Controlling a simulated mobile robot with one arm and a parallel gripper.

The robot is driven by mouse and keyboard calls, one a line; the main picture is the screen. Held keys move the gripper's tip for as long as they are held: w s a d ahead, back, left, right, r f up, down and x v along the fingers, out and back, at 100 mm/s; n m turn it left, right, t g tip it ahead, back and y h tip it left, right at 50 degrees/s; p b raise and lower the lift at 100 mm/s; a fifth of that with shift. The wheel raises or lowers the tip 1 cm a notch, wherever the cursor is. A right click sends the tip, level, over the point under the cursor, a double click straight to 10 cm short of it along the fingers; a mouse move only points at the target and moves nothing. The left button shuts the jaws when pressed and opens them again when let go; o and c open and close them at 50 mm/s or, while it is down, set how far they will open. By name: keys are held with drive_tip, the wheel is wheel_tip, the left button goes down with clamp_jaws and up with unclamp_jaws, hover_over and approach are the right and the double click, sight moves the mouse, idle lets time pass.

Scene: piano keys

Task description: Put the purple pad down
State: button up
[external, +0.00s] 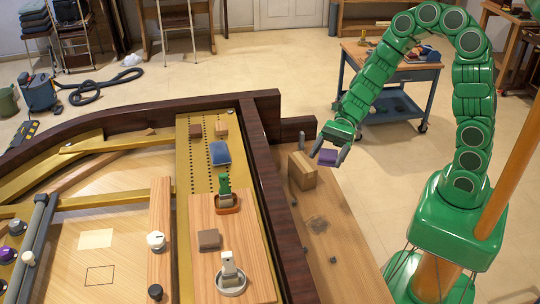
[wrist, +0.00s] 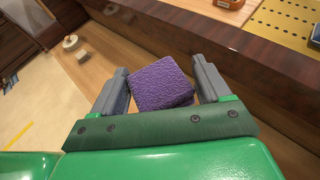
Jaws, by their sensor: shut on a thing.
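The purple pad (external: 328,157) is a small block with a rough surface. It sits between the two grey fingers of my gripper (external: 329,160), which is shut on it. In the wrist view the purple pad (wrist: 162,84) shows slightly turned between the fingertips (wrist: 163,88), with the wooden ledge (wrist: 95,75) behind it. The external view shows the pad near the far end of the ledge (external: 345,255), just right of a wooden block (external: 303,171). I cannot tell how high above the ledge it is.
A dark wooden rim (external: 268,190) runs along the ledge's left side. Beyond it, a board holds a blue pad (external: 220,153), a brown block (external: 208,239) and a green-handled piece (external: 225,190).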

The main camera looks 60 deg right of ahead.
sight(319, 225)
wheel_tip(319, 225, down, 29)
drive_tip(key=shift+r, duration=0.2)
idle(1.3)
drive_tip(key=shift+f, duration=0.1)
drive_tip(key=o, duration=1)
drive_tip(key=shift+d+r, duration=0.15)
drive_tip(key=shift+r, duration=0.05)
drive_tip(key=shift+v, duration=5.9)
drive_tip(key=shift+r, duration=0.1)
